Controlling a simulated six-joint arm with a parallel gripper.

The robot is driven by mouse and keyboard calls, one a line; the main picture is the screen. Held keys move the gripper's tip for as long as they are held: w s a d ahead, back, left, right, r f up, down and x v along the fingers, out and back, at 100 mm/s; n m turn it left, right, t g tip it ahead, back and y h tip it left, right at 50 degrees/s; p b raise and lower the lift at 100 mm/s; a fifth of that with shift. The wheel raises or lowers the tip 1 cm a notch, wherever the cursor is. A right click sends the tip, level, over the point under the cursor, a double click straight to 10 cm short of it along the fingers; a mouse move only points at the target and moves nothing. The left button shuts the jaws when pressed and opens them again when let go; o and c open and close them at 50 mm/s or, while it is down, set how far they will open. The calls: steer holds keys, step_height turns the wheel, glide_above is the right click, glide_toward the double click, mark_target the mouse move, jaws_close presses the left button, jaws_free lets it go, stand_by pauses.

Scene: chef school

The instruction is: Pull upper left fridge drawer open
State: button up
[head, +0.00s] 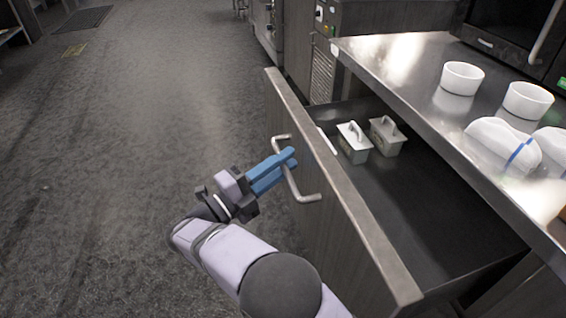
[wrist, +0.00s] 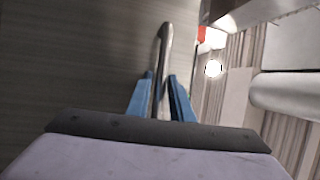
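The drawer (head: 350,238) stands pulled out from under a steel counter, its dark interior showing in the head view. Its front is a grey panel with a bent metal bar handle (head: 306,197). My gripper (head: 290,160) is at the handle with its blue fingers on either side of the bar. In the wrist view the handle (wrist: 164,45) runs up between the two fingers, which look closed against it. The drawer front fills the left of that view.
White bowls (head: 462,78) (head: 528,100) and white wrapped items (head: 503,143) stand on the counter (head: 400,58). The floor (head: 130,170) at left is clear.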

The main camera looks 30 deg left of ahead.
steer(key=v, duration=0.7)
steer(key=shift+s+a, duration=0.1)
steer(key=shift+c, duration=0.3)
